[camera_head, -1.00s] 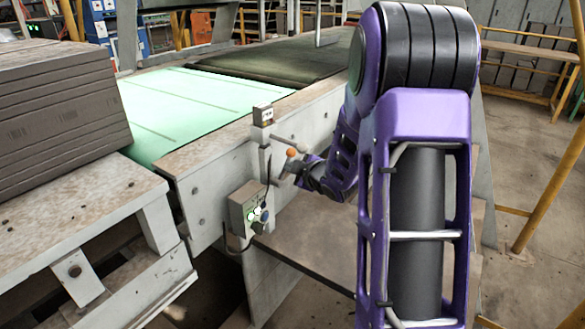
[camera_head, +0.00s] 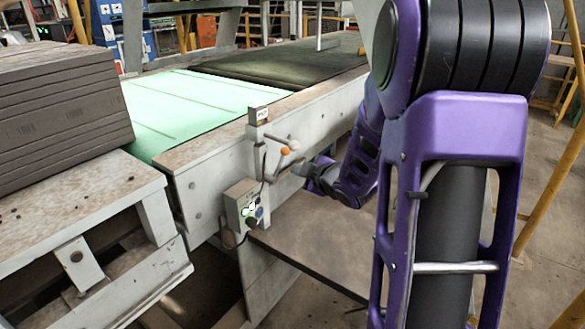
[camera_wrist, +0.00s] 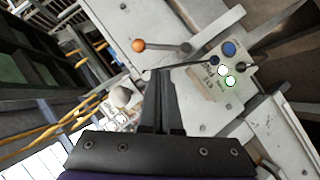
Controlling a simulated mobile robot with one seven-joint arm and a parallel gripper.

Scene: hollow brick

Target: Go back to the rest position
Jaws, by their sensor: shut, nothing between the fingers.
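My gripper (camera_head: 300,168) is beside the machine's side wall, just right of and slightly below a lever with an orange knob (camera_head: 285,150). In the wrist view the two dark fingers (camera_wrist: 162,78) are together and empty. The wrist view also shows the orange knob (camera_wrist: 138,46) on its metal lever, apart from the fingers. My purple arm fills the right side of the head view and hides part of the machine behind it.
A control box (camera_head: 236,208) with lit white-green buttons and a blue button hangs on the machine wall, left of my gripper. A green conveyor belt (camera_head: 205,105) lies behind. Stacked grey slabs (camera_head: 60,100) stand at left. Yellow posts (camera_head: 553,165) stand at right.

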